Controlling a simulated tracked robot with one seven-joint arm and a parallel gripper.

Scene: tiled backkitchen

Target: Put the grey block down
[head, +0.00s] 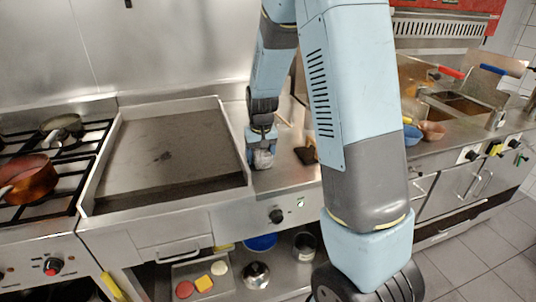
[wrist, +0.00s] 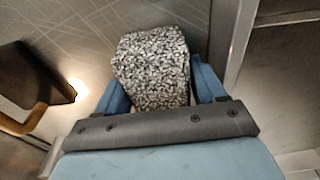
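The grey block (wrist: 152,68), speckled black and white, sits between the two blue fingers of my gripper (wrist: 160,88) in the wrist view. The fingers press on its two sides, so the gripper is shut on it. In the head view my gripper (head: 262,150) points down over the bare steel counter strip (head: 285,179), just right of the griddle. The block (head: 263,160) shows there as a small grey patch at the fingertips, low over the steel. I cannot tell whether its underside touches the counter.
The griddle (head: 165,151) with its raised rim is close on the left. A dark utensil with a wooden handle (head: 307,154) lies right of the gripper. A blue bowl (head: 411,135) and fryers (head: 460,105) are farther right. The strip's front part is clear.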

